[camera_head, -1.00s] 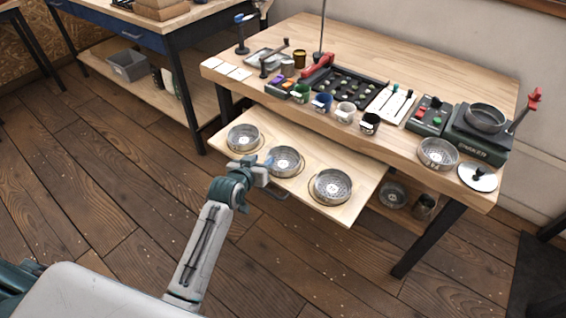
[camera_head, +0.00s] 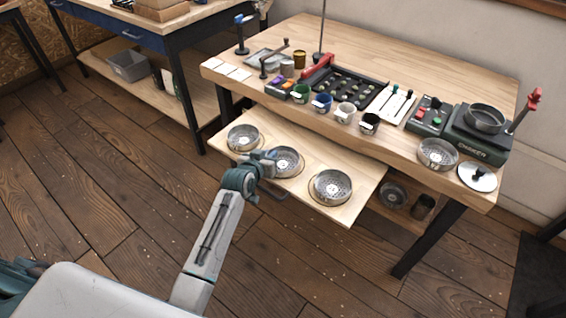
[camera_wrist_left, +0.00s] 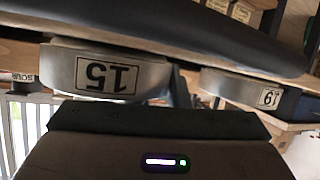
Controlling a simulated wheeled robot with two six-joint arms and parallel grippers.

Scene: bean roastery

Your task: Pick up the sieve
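Three round metal sieves with perforated bottoms sit in the pulled-out wooden drawer: a left sieve (camera_head: 243,138), a middle sieve (camera_head: 289,162) and a right sieve (camera_head: 331,188). Another sieve (camera_head: 437,155) stands on the tabletop at the right. My left gripper (camera_head: 268,158) is at the near left side of the middle sieve and hides part of its rim. In the left wrist view a metal wall with an upside-down label 15 (camera_wrist_left: 105,77) is close ahead; a second labelled wall (camera_wrist_left: 245,90) is farther right. The fingers' opening and any contact are unclear. My right gripper is out of view.
The wooden drawer (camera_head: 350,209) juts out below the workbench (camera_head: 400,62). Cups, a tray and a scale (camera_head: 474,146) with a pan crowd the bench's front. A lower shelf holds another sieve (camera_head: 393,195). The floor in front is clear.

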